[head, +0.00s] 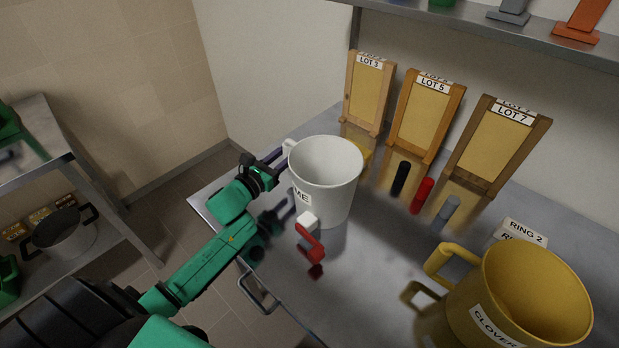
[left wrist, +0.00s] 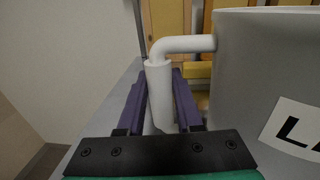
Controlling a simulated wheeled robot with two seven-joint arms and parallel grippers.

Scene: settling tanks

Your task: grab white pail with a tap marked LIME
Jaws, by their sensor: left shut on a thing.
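The white pail (head: 335,178) stands upright on the metal table, near its left end. Its label (head: 301,195) shows "ME" in the head view, the rest hidden by the curve; the left wrist view shows the label's start (left wrist: 296,128). A tap with a white block and red lever (head: 311,243) sticks out low at the front. The pail's handle (left wrist: 160,92) is on its left side. My left gripper (head: 281,160) is shut on this handle, with a purple finger on each side in the left wrist view (left wrist: 158,105). My right gripper is not in view.
A yellow pail (head: 535,290) marked CLOVER stands at the front right. Black, red and grey cylinders (head: 422,195) are right of the white pail. Wooden boards marked LOT (head: 425,115) stand behind, under a shelf (head: 480,25). A rack (head: 75,180) is at left.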

